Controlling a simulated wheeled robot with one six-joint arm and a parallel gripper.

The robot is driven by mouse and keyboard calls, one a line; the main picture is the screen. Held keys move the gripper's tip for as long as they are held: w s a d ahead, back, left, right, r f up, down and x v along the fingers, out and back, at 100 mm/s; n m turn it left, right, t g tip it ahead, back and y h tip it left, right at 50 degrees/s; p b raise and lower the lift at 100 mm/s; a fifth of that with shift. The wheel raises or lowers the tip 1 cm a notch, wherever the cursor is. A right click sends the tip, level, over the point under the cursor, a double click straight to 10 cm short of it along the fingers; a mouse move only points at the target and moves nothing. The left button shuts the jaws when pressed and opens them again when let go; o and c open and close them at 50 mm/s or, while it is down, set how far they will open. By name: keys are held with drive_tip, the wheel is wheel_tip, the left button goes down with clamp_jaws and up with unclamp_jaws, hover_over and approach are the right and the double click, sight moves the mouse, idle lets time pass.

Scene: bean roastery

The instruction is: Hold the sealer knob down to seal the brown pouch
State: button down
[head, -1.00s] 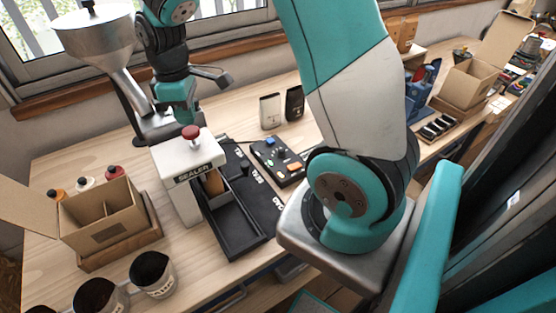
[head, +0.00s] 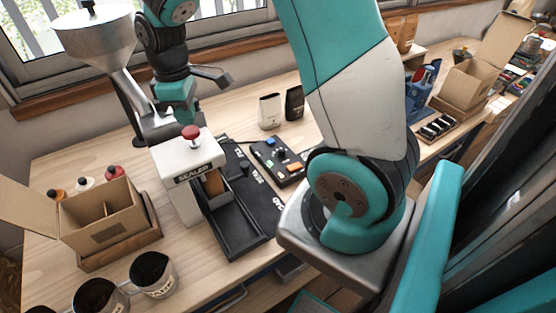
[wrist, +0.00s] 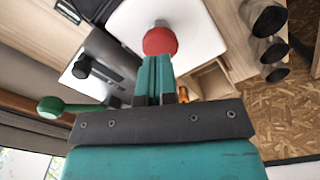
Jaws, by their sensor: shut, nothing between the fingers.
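The white sealer (head: 184,158) stands on the bench with a red knob (head: 191,131) on top; a short stem shows under the knob. The brown pouch (head: 213,184) stands upright in the sealer's opening, partly hidden by its body. My gripper (head: 188,117) is shut and empty, just above and behind the knob in the head view. In the wrist view my teal fingers (wrist: 156,60) are together, with their tips at the edge of the red knob (wrist: 160,41). I cannot tell whether they touch it.
A metal hopper (head: 98,38) rises behind left. An open cardboard box (head: 105,220) and several cups (head: 152,277) stand at the left front. A black tray (head: 240,228) lies before the sealer, and a button panel (head: 278,158) is to its right. A green-ended lever (wrist: 60,107) shows in the wrist view.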

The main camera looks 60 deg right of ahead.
sight(190, 130)
drive_tip(key=shift+f, duration=0.3)
drive_tip(key=shift+f+b, duration=1.55)
drive_tip(key=shift+f, duration=0.35)
idle(1.2)
wheel_tip(190, 130, up, 6)
drive_tip(key=p, duration=0.5)
drive_tip(key=shift+r+p, duration=0.15)
drive_tip(key=shift+p, duration=0.2)
idle(0.5)
